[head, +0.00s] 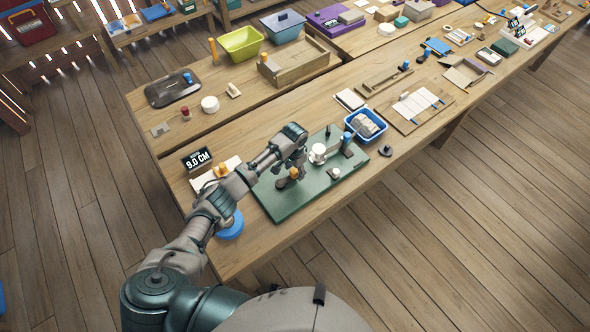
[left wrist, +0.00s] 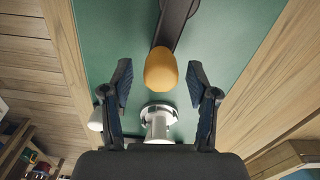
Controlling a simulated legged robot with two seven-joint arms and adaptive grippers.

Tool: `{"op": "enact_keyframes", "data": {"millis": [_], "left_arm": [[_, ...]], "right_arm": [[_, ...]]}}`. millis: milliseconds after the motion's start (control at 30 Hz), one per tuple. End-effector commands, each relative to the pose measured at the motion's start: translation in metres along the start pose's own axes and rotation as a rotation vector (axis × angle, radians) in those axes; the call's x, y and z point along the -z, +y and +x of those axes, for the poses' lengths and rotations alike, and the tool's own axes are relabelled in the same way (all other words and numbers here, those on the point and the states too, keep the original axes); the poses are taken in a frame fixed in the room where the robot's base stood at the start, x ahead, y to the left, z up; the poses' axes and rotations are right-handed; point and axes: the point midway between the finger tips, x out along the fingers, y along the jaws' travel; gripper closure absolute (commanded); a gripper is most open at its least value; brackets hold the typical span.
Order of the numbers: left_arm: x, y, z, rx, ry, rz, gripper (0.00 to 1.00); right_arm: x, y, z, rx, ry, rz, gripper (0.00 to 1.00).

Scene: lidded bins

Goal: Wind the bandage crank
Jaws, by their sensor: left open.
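A green board (head: 262,197) on the table bears the bandage winder. Its crank has a dark arm (left wrist: 175,25) and an orange knob (head: 294,173), which also shows in the left wrist view (left wrist: 161,68). A white spool (head: 318,152) stands on the board beside the gripper; a white flanged part shows below the knob in the left wrist view (left wrist: 158,125). My left gripper (head: 292,163) is open above the board. In the left wrist view its two fingers (left wrist: 160,87) stand apart on either side of the knob, with gaps visible. My right gripper is not in view.
A blue basket (head: 377,137) with pale rolls stands right of the board. A display reading 9.0 CM (head: 197,159) and a blue disc (head: 230,228) lie on the left. A dark knob post (head: 347,143) rises near the board's right end. Bare wood lies in front.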

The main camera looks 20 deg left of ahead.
Motion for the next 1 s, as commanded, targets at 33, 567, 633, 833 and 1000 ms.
{"op": "enact_keyframes", "data": {"millis": [33,567,633,833,1000], "left_arm": [[0.001,0.0,-0.004,0.0,0.002,0.0,0.41],[0.002,-0.001,-0.103,0.0,0.001,0.0,0.41],[0.003,-0.001,-0.111,0.0,0.002,0.0,0.41],[0.002,-0.001,-0.117,0.0,-0.001,0.0,0.41],[0.002,-0.001,-0.117,0.0,-0.001,0.0,0.41]], "right_arm": [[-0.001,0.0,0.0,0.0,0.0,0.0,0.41],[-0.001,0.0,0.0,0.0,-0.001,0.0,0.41],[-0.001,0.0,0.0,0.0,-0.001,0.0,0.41],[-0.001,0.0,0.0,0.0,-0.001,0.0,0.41],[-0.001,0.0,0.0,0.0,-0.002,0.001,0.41]]}}
